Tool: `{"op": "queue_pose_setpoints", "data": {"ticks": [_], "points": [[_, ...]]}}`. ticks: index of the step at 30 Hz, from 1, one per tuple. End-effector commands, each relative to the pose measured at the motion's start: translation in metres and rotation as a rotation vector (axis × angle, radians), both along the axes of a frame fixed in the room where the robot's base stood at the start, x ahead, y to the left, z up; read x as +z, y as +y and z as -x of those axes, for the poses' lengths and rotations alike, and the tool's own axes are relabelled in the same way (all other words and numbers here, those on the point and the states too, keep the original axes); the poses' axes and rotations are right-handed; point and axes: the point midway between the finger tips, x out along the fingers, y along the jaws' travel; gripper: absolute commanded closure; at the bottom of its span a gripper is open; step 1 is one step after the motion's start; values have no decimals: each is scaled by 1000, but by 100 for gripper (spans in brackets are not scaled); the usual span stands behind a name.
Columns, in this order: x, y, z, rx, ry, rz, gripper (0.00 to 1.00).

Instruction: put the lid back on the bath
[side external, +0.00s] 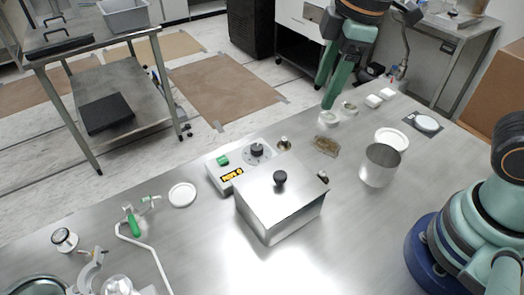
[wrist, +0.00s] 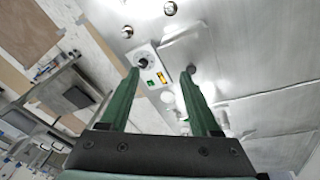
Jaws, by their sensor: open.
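The bath (side external: 285,218) is a shiny steel box at the middle of the bench, with a control panel (side external: 243,166) at its back left. Its flat steel lid (side external: 262,186) with a black knob (side external: 280,178) lies over the top; I cannot tell whether it is fully seated. In the wrist view the control panel (wrist: 148,66) shows between the fingers, and the dark knob (wrist: 193,69) is by the right fingertip. My gripper (side external: 325,96) is open and empty, raised above the far side of the bench, behind and right of the bath; it also shows in the wrist view (wrist: 160,76).
A metal beaker (side external: 379,168) and white dish (side external: 392,139) stand right of the bath. A brown clump (side external: 326,146) lies behind it. A white dish (side external: 182,195) and glass tubing with a green clip (side external: 135,226) are left. The bench front is bare near the bath.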

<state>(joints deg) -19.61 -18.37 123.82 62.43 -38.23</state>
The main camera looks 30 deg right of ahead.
Motion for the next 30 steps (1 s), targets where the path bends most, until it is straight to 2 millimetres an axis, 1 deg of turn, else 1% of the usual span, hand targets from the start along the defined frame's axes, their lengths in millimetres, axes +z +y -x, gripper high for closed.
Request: {"op": "queue_pose_setpoints", "data": {"ticks": [1,3,6,10,12,15,30], "points": [[3,-23,2,-168,-42,-40,37],[4,-48,5,-380,-91,-94,37],[4,-76,11,-637,-153,-168,37],[2,-99,18,-859,-207,-240,37],[1,-106,19,-926,-223,-265,37],[0,-110,21,-969,-232,-280,37],[0,-109,20,-967,-232,-280,37]]}}
